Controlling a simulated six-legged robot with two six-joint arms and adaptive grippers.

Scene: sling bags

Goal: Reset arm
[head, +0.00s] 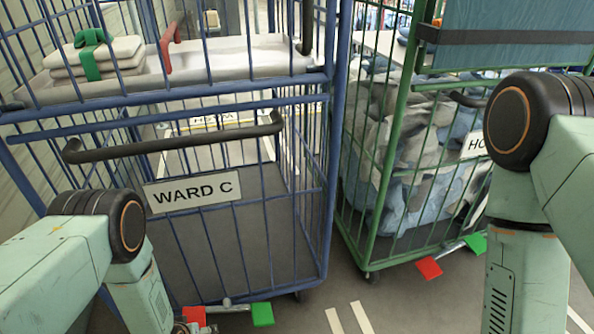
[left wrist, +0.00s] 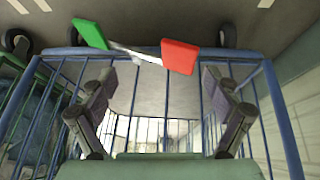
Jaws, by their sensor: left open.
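My left gripper (left wrist: 157,82) is open and empty in the left wrist view, its two fingers wide apart. Beyond it are the blue bars and base edge of a cage trolley (left wrist: 262,52), with a red pedal (left wrist: 179,57) and a green pedal (left wrist: 90,34) on a metal bar. In the head view my two pale green arms come in from the left and right lower sides, bent at dark round joints. Both grippers are outside the head view, and my right gripper shows in no frame.
The blue trolley (head: 331,150), labelled WARD C (head: 191,191), stands ahead with an empty lower bay and folded cloths (head: 110,57) on its shelf. Right of it, a green trolley (head: 402,100) holds grey-blue laundry (head: 420,150). Floor (head: 330,290) shows between my arms.

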